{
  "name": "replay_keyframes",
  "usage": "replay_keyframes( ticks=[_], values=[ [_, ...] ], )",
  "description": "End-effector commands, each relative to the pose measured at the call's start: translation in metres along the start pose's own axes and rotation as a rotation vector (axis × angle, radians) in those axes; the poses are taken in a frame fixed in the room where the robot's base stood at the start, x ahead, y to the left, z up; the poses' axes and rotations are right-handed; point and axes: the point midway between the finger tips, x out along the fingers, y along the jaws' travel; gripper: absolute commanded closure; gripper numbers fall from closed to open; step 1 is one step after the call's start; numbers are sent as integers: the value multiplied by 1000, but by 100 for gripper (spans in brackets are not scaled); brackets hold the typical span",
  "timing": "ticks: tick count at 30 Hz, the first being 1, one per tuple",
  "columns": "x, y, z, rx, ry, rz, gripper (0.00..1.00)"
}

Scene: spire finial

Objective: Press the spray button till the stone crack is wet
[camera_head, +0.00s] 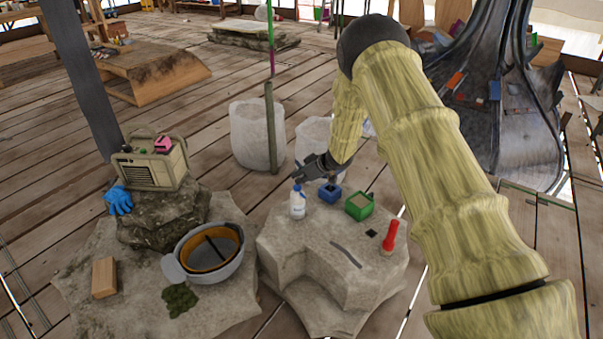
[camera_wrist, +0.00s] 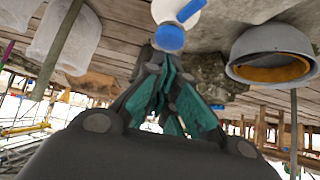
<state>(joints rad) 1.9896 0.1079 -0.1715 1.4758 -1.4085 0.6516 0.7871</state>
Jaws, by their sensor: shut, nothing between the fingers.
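A white spray bottle (camera_head: 298,205) with a blue label stands upright on the left back part of the pale stone block (camera_head: 325,285). In the wrist view its round blue top (camera_wrist: 170,38) shows just beyond the fingertips. A dark grey crack (camera_head: 346,255) runs slantwise across the block's top, in front and to the right of the bottle. I cannot tell whether it is wet. My gripper (camera_head: 297,176) is at the bottle's top, pointing left. Its teal-padded fingers (camera_wrist: 166,68) are together and hold nothing. Whether they touch the blue top is unclear.
A blue box (camera_head: 329,193), a green box (camera_head: 359,206), a small black square (camera_head: 371,233) and a red-handled tool (camera_head: 389,236) share the block. A grey bucket (camera_head: 229,271), wooden block (camera_head: 104,278) and radio (camera_head: 148,172) are left.

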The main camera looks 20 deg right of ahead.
Motion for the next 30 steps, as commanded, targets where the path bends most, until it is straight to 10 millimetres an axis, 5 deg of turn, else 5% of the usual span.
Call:
replay_keyframes(
  ticks=[30],
  values=[
    [19,0,20,0,0,0,100]
  ],
)
